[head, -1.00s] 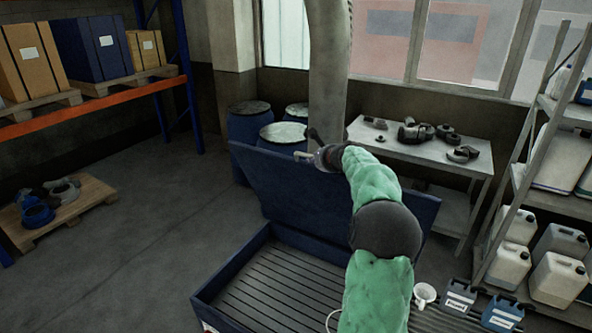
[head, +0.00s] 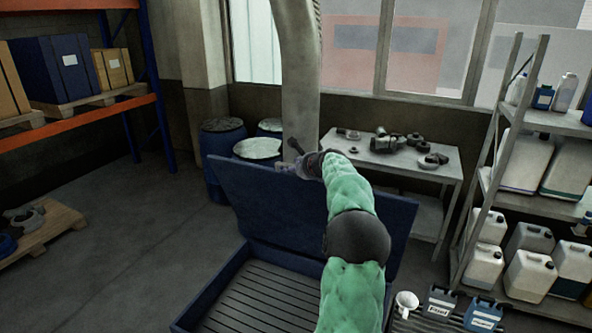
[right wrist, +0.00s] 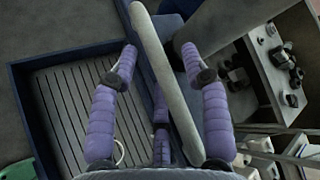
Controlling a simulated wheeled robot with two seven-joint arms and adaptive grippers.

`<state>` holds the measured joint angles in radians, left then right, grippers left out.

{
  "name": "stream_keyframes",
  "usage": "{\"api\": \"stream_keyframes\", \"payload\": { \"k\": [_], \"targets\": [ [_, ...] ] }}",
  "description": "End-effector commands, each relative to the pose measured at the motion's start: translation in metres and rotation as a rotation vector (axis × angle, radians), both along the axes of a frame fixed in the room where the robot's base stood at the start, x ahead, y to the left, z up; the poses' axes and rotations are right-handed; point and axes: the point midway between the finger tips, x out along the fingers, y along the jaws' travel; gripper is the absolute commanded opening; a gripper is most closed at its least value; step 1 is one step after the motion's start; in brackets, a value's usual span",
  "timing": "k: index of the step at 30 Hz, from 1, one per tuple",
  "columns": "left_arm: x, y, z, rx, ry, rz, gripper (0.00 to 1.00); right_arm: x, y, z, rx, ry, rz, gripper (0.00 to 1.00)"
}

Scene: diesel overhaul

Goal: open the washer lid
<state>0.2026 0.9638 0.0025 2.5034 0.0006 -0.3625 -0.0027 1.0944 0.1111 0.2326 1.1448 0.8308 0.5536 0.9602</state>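The washer is a blue tub (head: 208,291) with a slatted floor, at the bottom of the head view. Its blue lid (head: 262,207) stands raised and leans back from the tub's rear side. My right arm reaches over the lid, and my right gripper (head: 292,160) is at the lid's upper edge. My left gripper is out of view.
Blue drums (head: 222,140) and a pale column (head: 300,75) stand behind the lid. A table (head: 375,158) with dark metal parts is behind to the right. A shelf with canisters (head: 528,272) stands at the right, with a white mug (head: 405,303) nearby.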

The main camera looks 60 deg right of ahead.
Motion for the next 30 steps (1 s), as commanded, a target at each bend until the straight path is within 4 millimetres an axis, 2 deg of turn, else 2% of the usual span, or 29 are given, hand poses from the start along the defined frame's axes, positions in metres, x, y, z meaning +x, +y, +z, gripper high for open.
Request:
{"api": "stream_keyframes", "payload": {
  "k": [6,11,24,30],
  "targets": [
    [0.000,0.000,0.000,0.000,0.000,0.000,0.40,0.000,0.000,-0.004,0.005,0.004,0.001,0.49],
    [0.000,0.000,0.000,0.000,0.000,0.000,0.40,-0.007,0.004,0.001,0.005,0.004,-0.001,0.49],
    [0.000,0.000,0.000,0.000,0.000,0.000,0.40,-0.065,0.041,0.040,0.001,0.003,-0.002,0.49],
    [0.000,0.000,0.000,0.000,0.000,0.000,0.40,-0.083,0.053,0.051,0.003,0.002,0.000,0.49]
  ]
}}
